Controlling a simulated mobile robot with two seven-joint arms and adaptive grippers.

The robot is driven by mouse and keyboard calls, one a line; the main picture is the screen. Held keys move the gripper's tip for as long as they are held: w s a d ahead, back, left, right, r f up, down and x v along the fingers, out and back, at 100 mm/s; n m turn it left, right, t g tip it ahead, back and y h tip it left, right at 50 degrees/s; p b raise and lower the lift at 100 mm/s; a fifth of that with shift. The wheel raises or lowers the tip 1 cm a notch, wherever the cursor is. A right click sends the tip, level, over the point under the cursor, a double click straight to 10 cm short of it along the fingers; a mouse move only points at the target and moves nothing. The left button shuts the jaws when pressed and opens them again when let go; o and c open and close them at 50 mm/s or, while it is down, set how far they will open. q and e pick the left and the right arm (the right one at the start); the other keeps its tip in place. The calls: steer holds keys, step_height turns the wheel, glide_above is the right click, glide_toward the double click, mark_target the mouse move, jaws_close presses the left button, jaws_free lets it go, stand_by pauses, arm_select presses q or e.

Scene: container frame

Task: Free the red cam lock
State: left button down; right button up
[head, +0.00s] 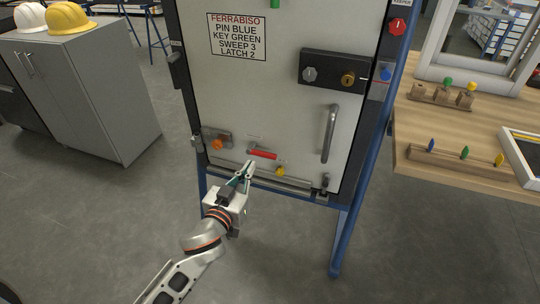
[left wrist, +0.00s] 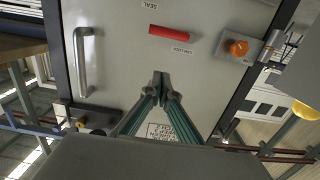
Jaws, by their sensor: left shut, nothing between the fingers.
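The red handle (head: 263,153) of what looks like the cam lock sits low on the pale door (head: 285,110), tilted slightly down to the right. In the left wrist view the red handle (left wrist: 169,33) is a short bar beyond my fingertips, between two small labels. My left gripper (head: 250,167) is just below and left of the handle in the head view. In the left wrist view my left gripper (left wrist: 160,78) has its green fingertips together, with nothing between them and a visible offset from the handle. Contact with the door cannot be told. My right gripper is not in view.
An orange knob (head: 217,144) is left of the handle, a yellow knob (head: 280,171) below right. A vertical door handle (head: 329,134) and a dark lock plate (head: 342,75) are on the right. A wooden table (head: 430,130) stands at right, a grey cabinet (head: 95,95) at left.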

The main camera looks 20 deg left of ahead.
arm_select(q)
steer(key=shift+r, duration=0.1)
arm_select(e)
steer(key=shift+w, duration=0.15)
arm_select(q)
steer(key=shift+w, duration=0.1)
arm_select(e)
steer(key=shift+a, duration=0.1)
arm_select(q)
steer(key=b, duration=0.1)
glide_above(262, 155)
steer(key=s, duration=0.4)
steer(key=shift+w+d+f+b, duration=0.15)
steer(key=shift+w+f+b, duration=0.2)
steer(key=shift+f, duration=0.4)
steer(key=shift+w+d+f+b, duration=0.15)
steer(key=shift+w+f+b, duration=0.2)
steer(key=shift+f, duration=0.35)
steer(key=shift+w+d+f+b, duration=0.2)
steer(key=shift+f+b, duration=0.25)
steer(key=shift+f, duration=0.3)
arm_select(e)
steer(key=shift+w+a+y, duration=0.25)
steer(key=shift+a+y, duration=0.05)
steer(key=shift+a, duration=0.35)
